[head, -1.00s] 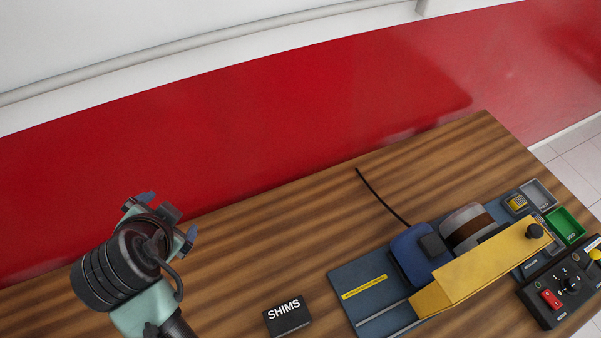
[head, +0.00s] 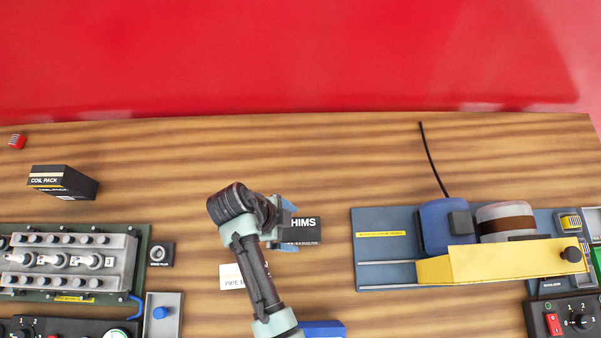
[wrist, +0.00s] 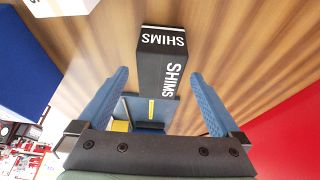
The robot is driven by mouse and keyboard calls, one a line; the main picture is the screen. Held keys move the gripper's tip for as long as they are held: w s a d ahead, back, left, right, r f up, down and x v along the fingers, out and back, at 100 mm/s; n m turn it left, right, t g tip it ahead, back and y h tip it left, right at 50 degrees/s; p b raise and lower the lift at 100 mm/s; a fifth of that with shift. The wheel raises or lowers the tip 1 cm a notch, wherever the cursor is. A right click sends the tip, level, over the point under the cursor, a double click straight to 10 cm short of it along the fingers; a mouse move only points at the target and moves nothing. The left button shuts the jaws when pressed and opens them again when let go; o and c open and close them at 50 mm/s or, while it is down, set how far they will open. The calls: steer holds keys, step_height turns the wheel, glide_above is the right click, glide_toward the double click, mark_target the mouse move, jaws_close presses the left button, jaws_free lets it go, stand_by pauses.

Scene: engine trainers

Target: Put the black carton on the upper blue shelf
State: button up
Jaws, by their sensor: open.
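A black carton lettered SHIMS (head: 308,231) sits on the wooden bench, just right of the middle in the head view. My gripper (head: 289,227) is open at its left end and hides part of it. In the wrist view, the carton (wrist: 162,52) appears between and beyond the two blue fingers of my gripper (wrist: 160,80), with no visible grip on it. A second black carton, lettered COIL PACK (head: 66,181), stands at the left of the bench. I cannot identify the upper blue shelf in these views.
A blue-based trainer with a yellow guard (head: 500,262) stands right of the SHIMS carton. A white box (head: 231,277) lies beside my arm, and a blue object (head: 322,329) is at the bottom edge. An engine trainer (head: 70,262) fills the lower left. The rear bench strip is mostly clear.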

mark_target(296, 229)
steer(key=shift+p+x, duration=0.6)
steer(key=shift+x, duration=2)
steer(key=shift+d, duration=0.15)
steer(key=shift+r, duration=0.1)
jaws_close()
